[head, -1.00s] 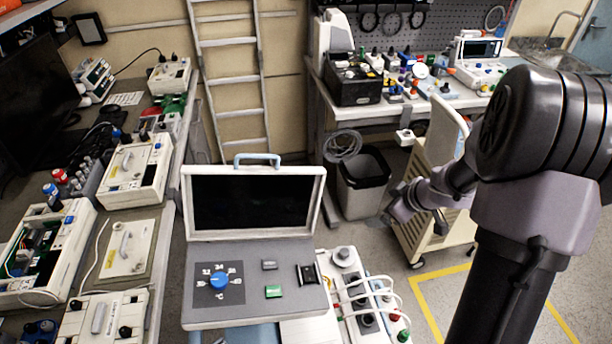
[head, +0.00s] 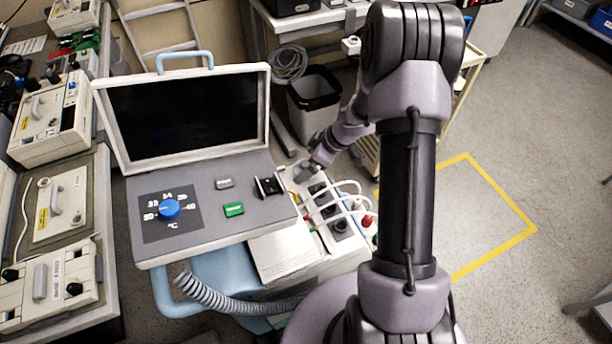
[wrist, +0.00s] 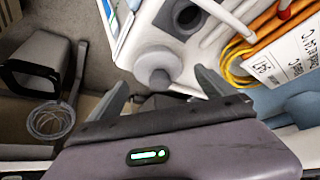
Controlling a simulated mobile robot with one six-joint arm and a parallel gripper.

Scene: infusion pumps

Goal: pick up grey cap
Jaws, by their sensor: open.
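The grey cap (wrist: 158,68) is a round grey piece with a small knob, on top of a white device (wrist: 212,52) in the wrist view. My gripper (wrist: 160,92) is open, with one dark finger to the left of the cap and one to the right. The fingers look apart from the cap, and nothing is between them that I can see held. In the head view my gripper (head: 305,172) is at the far end of the white device (head: 345,258), where it appears to hide the cap.
A monitor unit with a blue dial (head: 168,209) stands left of the device. White tubes (head: 335,190) arch over the device beside my gripper. Open floor (head: 540,150) lies to the right.

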